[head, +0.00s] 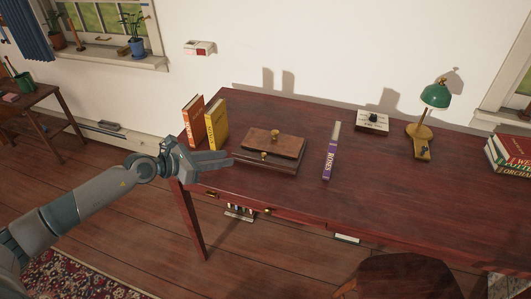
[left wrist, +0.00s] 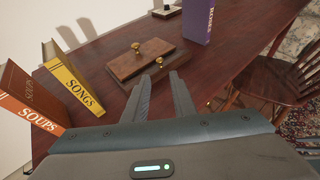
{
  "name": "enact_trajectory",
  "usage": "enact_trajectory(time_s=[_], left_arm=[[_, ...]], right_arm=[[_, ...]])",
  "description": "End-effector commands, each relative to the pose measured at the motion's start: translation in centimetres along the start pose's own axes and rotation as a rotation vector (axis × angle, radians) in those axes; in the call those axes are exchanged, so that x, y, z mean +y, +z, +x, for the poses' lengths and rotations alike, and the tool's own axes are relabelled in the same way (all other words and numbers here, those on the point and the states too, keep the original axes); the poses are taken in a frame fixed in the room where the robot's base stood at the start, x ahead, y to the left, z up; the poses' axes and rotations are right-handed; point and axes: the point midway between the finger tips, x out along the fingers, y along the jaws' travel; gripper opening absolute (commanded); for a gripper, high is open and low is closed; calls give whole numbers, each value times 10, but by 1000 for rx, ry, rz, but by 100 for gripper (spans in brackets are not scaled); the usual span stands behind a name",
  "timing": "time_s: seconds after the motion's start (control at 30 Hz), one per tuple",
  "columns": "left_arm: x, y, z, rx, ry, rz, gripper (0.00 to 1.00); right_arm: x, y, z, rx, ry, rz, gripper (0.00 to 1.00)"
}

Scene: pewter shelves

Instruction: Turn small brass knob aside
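A flat brown wooden box (head: 285,145) lies on the desk, with one brass knob (head: 276,133) on its lid and another brass knob (head: 264,156) at its near edge. In the left wrist view the lid knob (left wrist: 136,47) and the near-edge knob (left wrist: 159,61) both show just beyond my fingers. My left gripper (head: 228,158) is just left of the box, above the desk, pointing right. In the left wrist view its fingers (left wrist: 162,84) stand apart with nothing between them. My right gripper is not in view.
Two upright books, orange (head: 194,122) and yellow (head: 216,126), stand left of the box on the desk (head: 300,195). A purple book (head: 331,152) stands to its right. A green lamp (head: 435,96) and small box (head: 372,122) are farther right. A wooden chair (left wrist: 272,80) is near the desk.

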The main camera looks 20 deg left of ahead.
Motion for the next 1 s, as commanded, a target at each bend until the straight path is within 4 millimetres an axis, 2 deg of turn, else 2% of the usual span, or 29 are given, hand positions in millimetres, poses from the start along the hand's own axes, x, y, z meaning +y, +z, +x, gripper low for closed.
enact_trajectory(time_s=[0.17, 0.37, 0.8, 1.0], left_arm=[[1, 0, 4, -1, 1, -3, 24], [0, 1, 19, -2, 0, -6, 24], [0, 2, 94, -2, 0, -6, 24], [0, 1, 130, -2, 0, -7, 24]], right_arm=[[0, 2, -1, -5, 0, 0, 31], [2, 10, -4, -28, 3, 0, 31], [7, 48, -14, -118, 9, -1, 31], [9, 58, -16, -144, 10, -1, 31]])
